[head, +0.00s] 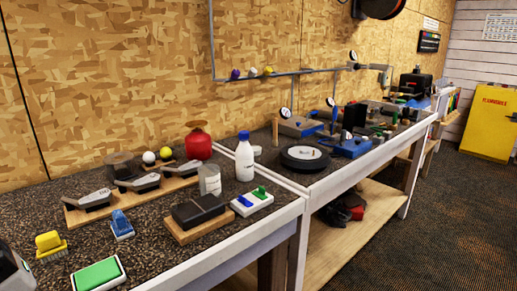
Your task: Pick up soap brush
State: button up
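Two small brush-like things lie on the dark speckled bench top (150,252) in the head view. One is a yellow block with a yellow handle (50,246) at the near left. The other is a blue one (122,226) to its right, with a paler base. I cannot tell which of them is the soap brush. Both lie free, and nothing holds them. A white and black rounded part at the lower left edge may be my arm. No gripper fingers show.
A green-topped white tray (97,274) lies in front of the brushes. A wooden board with golf club heads (137,181) stands behind them. To the right are a black block on wood (197,212) and a white bottle (244,158). Bare bench top lies around the brushes.

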aim_at(275, 141)
jog(key=i+l, duration=0.3)
jog(key=i+l+u, duration=0.15)
jog(key=l, duration=0.3)
jog(key=i+l, duration=0.4)
jog(key=i+l+u, duration=0.1)
jog(key=i+l, duration=0.15)
jog(key=l, duration=0.2)
